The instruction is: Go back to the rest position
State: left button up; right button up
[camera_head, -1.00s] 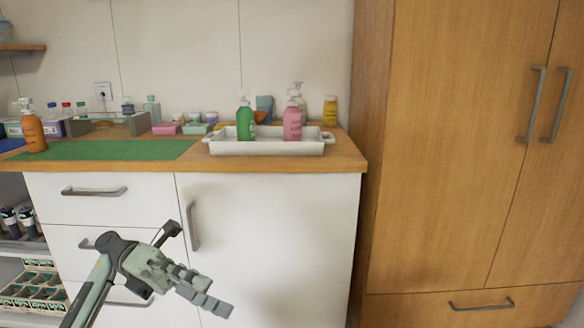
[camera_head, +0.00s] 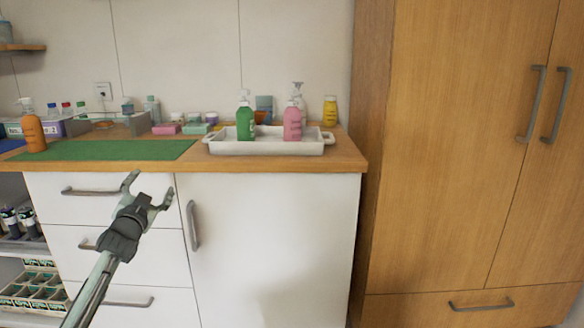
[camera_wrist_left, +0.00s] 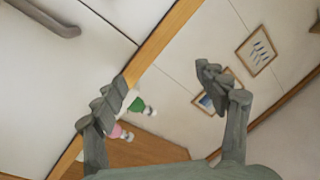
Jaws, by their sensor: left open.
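My left gripper (camera_head: 150,190) is open and empty in front of the white drawers, below the counter's front edge. Its two spread fingers also show in the left wrist view (camera_wrist_left: 165,95), with nothing between them in their grip. On the counter (camera_head: 270,164), a white tray (camera_head: 240,148) holds a green pump bottle (camera_head: 245,124) and a pink pump bottle (camera_head: 292,124). An orange pump bottle (camera_head: 33,132) stands at the left by a green mat (camera_head: 120,151). My right gripper is not in view.
A wooden cabinet (camera_head: 450,130) stands at the right. Drawer handles (camera_head: 92,191) and a door handle (camera_head: 192,225) stick out near my left gripper. A yellow bottle (camera_head: 330,111) stands behind the tray. Shelves with small items (camera_head: 35,290) are at the lower left.

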pick_arm(q)
jog(key=s+a+f+n+g+y, duration=0.1)
jog(key=s+a+f+n+g, duration=0.1)
jog(key=f+g, duration=0.35)
jog(key=s+a+f+n+g+y, duration=0.1)
jog(key=s+a+f+n+g, duration=0.15)
jog(key=f, duration=0.65)
jog(key=s+d+f+g+h, duration=0.1)
jog(key=s+d+f+g, duration=0.15)
jog(key=s+f, duration=0.45)
jog(key=s+d+f+g+h, duration=0.1)
jog(key=s+d+f, duration=0.25)
jog(key=f, duration=0.55)
jog(key=s+d+f+g, duration=0.1)
jog(key=s+d+f, duration=0.1)
jog(key=s+f, duration=0.5)
jog(key=s+d+f+g+h, duration=0.1)
jog(key=s+f, duration=0.5)
jog(key=s, duration=1)
jog(key=s+d+f+g, duration=0.2)
jog(key=s+d+f, duration=0.3)
jog(key=s, duration=0.7)
notch_tip(320, 180, down, 3)
jog(key=shift+r, duration=0.2)
jog(key=shift+m+g, duration=0.25)
